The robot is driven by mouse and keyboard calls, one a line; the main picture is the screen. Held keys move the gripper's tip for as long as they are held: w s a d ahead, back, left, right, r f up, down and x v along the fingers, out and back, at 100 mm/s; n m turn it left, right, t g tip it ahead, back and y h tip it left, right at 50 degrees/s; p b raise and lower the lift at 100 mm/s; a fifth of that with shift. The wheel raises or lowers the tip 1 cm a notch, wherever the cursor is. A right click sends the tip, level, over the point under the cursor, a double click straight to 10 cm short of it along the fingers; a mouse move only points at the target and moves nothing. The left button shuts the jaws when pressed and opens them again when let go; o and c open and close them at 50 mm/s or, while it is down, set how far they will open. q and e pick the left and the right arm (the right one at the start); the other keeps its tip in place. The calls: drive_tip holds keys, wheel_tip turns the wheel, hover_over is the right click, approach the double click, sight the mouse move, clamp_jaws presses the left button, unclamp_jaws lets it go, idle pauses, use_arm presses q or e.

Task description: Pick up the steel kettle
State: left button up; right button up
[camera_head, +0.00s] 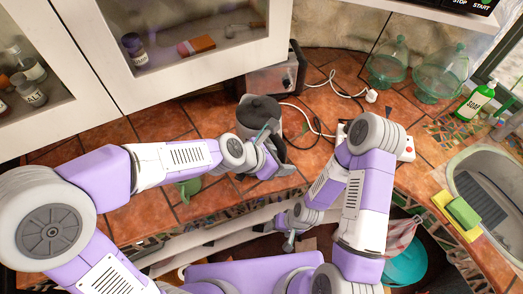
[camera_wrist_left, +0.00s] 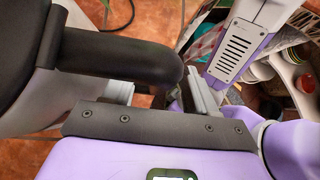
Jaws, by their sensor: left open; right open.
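The steel kettle (camera_head: 260,108), with a dark lid and black handle, stands upright on the tiled counter at the centre of the head view. My left gripper (camera_head: 272,165) is at the kettle's near right side, by the handle, and partly hides it. In the left wrist view the black handle (camera_wrist_left: 120,56) extends across the open fingers of my left gripper (camera_wrist_left: 165,92). I cannot tell whether they touch it. My right gripper (camera_head: 289,241) is open and empty, low in front of the counter edge, away from the kettle.
A toaster (camera_head: 275,78) with a white cord stands behind the kettle. Glass jars (camera_head: 440,75), a green soap bottle (camera_head: 476,101) and a sink (camera_head: 490,185) are at right. Wall cabinets hang at upper left.

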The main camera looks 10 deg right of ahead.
use_arm(q)
drive_tip(key=shift+w+d+f, duration=0.1)
drive_tip(key=shift+d+f, duration=0.1)
clamp_jaws()
idle(1.2)
drive_tip(key=shift+w+r, duration=0.1)
drive_tip(key=shift+r, duration=0.15)
